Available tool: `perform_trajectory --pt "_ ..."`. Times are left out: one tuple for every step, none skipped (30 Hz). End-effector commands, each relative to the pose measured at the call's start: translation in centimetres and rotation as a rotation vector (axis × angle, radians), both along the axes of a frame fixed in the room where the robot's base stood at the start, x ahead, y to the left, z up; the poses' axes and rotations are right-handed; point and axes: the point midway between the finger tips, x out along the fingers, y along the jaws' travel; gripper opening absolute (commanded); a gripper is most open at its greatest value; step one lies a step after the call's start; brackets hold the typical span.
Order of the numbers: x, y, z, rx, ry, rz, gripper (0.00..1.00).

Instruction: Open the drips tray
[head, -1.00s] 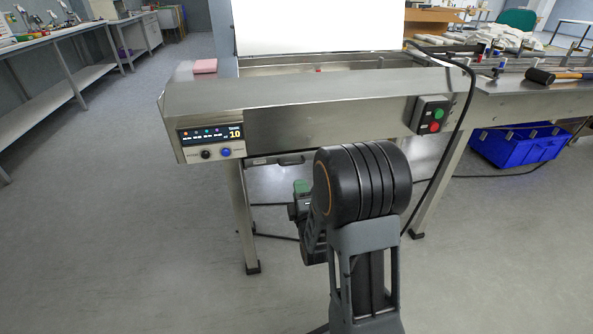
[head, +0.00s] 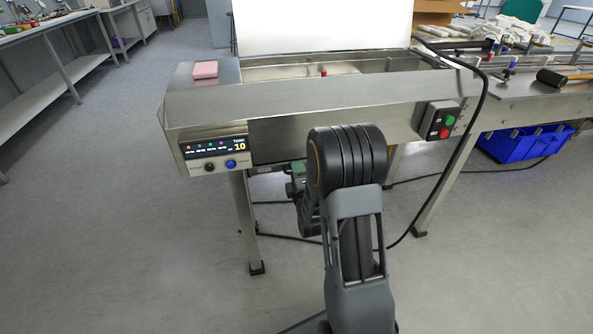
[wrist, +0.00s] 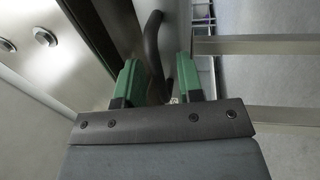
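The drips tray sits under the front of the steel flow wrapper (head: 330,105). In the head view only a sliver of it shows below the front panel, and my arm covers most of it. In the wrist view its dark curved handle (wrist: 153,45) runs between the green fingers of my gripper (wrist: 158,80). The fingers are apart, with the handle nearer the left finger and a gap on the right. In the head view my gripper (head: 297,170) is mostly hidden behind my arm, below the panel's lower edge.
The control panel (head: 216,153) with its knobs is above left of my gripper. A table leg (head: 246,222) stands left of my arm. A black cable (head: 470,140) hangs at right. The floor in front is clear.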

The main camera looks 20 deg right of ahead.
Motion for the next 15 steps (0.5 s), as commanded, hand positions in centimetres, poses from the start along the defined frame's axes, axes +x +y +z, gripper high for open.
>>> perform_trajectory --pt "-0.02 -0.1 -0.01 0.0 0.0 -0.002 0.34" --pt "-0.02 -0.12 -0.01 0.0 0.0 -0.002 0.34" --pt "-0.03 -0.14 -0.01 0.0 0.0 -0.002 0.34" --pt "-0.03 -0.14 -0.01 0.0 0.0 -0.002 0.32" --pt "-0.02 -0.13 -0.01 0.0 0.0 -0.002 0.29" --pt "-0.02 -0.12 -0.01 0.0 0.0 -0.002 0.25" --pt "-0.02 -0.11 -0.01 0.0 0.0 -0.002 0.22" --pt "-0.02 -0.09 -0.01 0.0 0.0 -0.002 0.19" --pt "-0.01 -0.07 -0.01 0.0 0.0 -0.001 0.15" --pt "-0.01 -0.05 -0.01 0.0 0.0 -0.001 0.12" --pt "0.0 -0.03 -0.01 0.0 0.0 0.0 0.1" --pt "0.0 0.0 -0.01 0.0 0.0 0.0 0.06" --pt "0.0 0.02 0.0 0.0 0.0 0.0 0.03" --pt "0.01 0.04 0.0 0.0 0.0 0.001 0.0" --pt "0.01 0.06 0.0 0.0 0.0 0.001 0.0"
